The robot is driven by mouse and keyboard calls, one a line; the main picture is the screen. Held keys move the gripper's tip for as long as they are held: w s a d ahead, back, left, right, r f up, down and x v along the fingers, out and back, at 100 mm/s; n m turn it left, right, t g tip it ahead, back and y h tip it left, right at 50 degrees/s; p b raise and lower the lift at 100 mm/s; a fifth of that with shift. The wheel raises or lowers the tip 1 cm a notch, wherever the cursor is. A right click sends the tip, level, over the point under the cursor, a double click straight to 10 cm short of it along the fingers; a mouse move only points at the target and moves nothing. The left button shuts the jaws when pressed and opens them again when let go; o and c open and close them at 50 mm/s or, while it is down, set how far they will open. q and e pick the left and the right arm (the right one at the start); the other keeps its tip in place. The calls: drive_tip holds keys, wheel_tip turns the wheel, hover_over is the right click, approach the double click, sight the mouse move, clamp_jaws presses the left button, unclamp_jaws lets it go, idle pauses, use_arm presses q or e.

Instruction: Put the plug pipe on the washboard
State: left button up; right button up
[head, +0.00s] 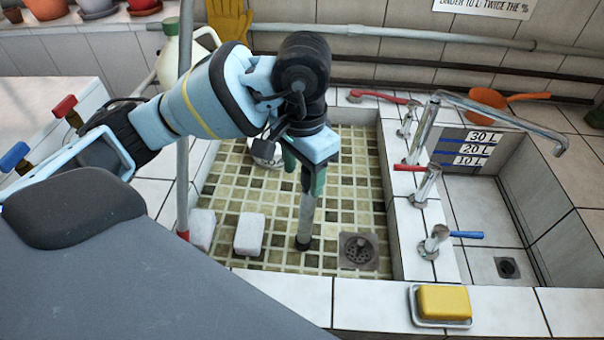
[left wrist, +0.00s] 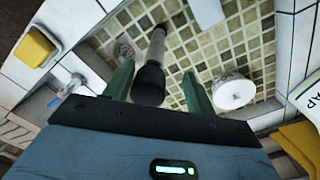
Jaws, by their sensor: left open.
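The plug pipe (head: 306,217) is a grey metal tube with black ends. It stands about upright on the green tiled floor of the left basin, left of the square drain (head: 358,250) and apart from it. My left gripper (head: 305,180) is over its top, pointing down. In the left wrist view the green fingers (left wrist: 157,88) are spread, with the pipe's black upper end (left wrist: 149,84) between them; I cannot tell whether they touch it. I cannot make out a clear washboard. My right gripper is out of view.
White blocks (head: 249,234) and a round white object (head: 266,152) are in the basin. A divider with taps (head: 427,186) stands right. Yellow soap in a dish (head: 443,303) sits on the front ledge. A grey-and-red pole (head: 183,130) rises left.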

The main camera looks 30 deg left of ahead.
use_arm(q)
wheel_tip(320, 180, up, 11)
drive_tip(key=shift+f+p, duration=0.15)
drive_tip(key=shift+p, duration=0.4)
